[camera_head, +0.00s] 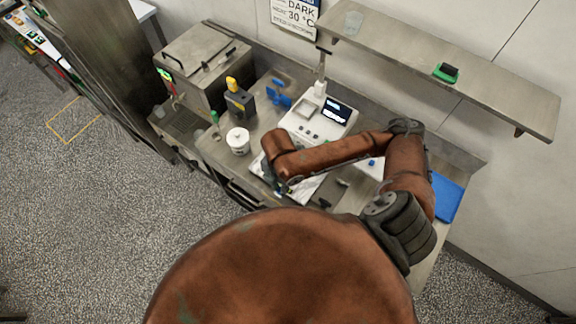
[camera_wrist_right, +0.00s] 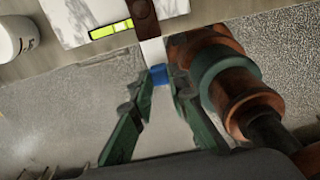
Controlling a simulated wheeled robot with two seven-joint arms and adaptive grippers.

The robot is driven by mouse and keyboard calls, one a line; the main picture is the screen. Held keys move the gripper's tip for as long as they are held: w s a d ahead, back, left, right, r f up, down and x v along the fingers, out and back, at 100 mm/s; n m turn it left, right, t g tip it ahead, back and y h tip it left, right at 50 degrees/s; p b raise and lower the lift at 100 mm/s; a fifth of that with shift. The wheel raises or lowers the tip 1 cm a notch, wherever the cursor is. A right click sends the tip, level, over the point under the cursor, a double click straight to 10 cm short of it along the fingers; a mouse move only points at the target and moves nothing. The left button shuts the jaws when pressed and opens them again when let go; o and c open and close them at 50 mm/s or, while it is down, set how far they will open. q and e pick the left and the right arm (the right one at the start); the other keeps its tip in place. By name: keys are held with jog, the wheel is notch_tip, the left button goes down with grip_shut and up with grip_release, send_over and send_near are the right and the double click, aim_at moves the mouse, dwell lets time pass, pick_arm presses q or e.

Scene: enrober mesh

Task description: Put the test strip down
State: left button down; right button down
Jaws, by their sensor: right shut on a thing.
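My right gripper (camera_wrist_right: 160,80) shows in the wrist view with its dark green fingers closed on the blue end of the test strip (camera_wrist_right: 152,50). The strip is white beyond the blue end, with a dark brown far part that reaches over a pale marbled slab (camera_wrist_right: 75,22). I cannot tell whether it touches the slab. In the head view my right gripper (camera_head: 280,188) is at the counter's front, by the slab (camera_head: 304,188), and my arm hides part of it. My left gripper is in neither view.
A lime-yellow bar (camera_wrist_right: 111,29) lies on the slab, left of the strip. A white tub (camera_head: 238,141) stands to the left. A white device with a display (camera_head: 336,110) stands behind. A blue mat (camera_head: 446,196) is at the right. A shelf (camera_head: 490,83) overhangs the back.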

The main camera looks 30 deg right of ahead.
jog(key=shift+w+d+f+b, duration=0.55)
jog(key=shift+w+d+f, duration=0.05)
jog(key=shift+w+f, duration=0.15)
jog(key=w+d+f+p, duration=0.1)
jog(key=w+d+f, duration=0.1)
jog(key=w+d+f+p, duration=0.1)
jog(key=w+d+f, duration=0.1)
jog(key=w, duration=0.1)
jog(key=w+d+f, duration=0.2)
jog(key=w+f, duration=0.1)
jog(key=shift+w+d+p, duration=0.1)
jog(key=shift+p, duration=0.3)
jog(key=shift+w+d+f, duration=0.4)
jog(key=shift+f, duration=1.75)
jog(key=c, duration=2.3)
grip_release()
jog(key=shift+f, duration=0.15)
jog(key=o, duration=0.5)
jog(key=shift+c, duration=0.2)
